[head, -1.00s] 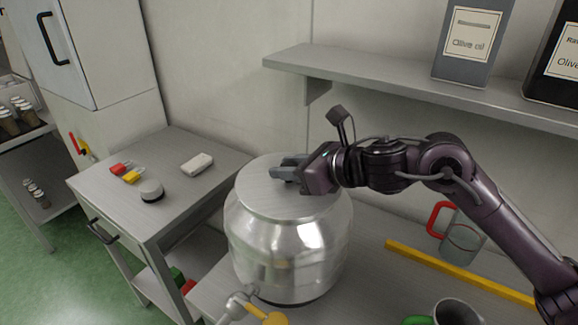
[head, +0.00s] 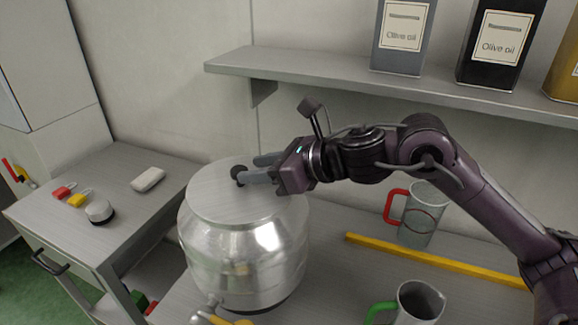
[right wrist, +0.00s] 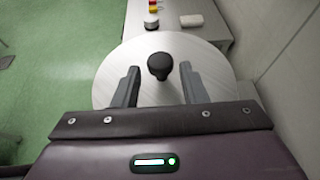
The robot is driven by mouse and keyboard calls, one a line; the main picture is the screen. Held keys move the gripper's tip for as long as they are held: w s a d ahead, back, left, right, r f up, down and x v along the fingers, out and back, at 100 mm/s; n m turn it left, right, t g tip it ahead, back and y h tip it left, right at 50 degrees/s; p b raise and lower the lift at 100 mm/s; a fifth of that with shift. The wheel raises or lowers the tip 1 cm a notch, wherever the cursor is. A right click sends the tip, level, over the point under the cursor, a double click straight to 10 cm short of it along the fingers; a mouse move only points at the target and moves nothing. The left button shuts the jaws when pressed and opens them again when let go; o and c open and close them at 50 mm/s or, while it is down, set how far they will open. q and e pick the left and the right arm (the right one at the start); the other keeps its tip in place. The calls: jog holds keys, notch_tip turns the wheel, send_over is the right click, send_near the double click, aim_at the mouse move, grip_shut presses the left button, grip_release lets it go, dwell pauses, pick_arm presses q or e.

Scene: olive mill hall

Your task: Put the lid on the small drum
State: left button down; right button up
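The small drum (head: 245,255) is a shiny rounded metal vessel on the bench. Its flat, round grey lid (head: 215,200) lies level on top and covers the opening. The lid has a black knob (head: 238,174); in the right wrist view the knob (right wrist: 160,66) stands centred at the level of the fingertips. My right gripper (head: 257,171) is open just above the lid, its two fingers (right wrist: 159,72) apart on either side of the knob line, with a gap to each. It holds nothing. My left gripper is not in view.
A side table (head: 150,215) at left bears padlocks and a white block (head: 148,179). A shelf (head: 300,72) with tins runs behind.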

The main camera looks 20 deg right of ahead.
aim_at(287, 198)
jog(key=shift+b+v, duration=0.9)
jog(key=shift+v, duration=0.8)
jog(key=shift+b+v, duration=0.9)
jog(key=shift+v, duration=0.1)
jog(key=shift+s+d+r, duration=0.1)
jog(key=shift+s+d, duration=0.15)
jog(key=shift+s, duration=0.05)
jog(key=shift+r, duration=0.1)
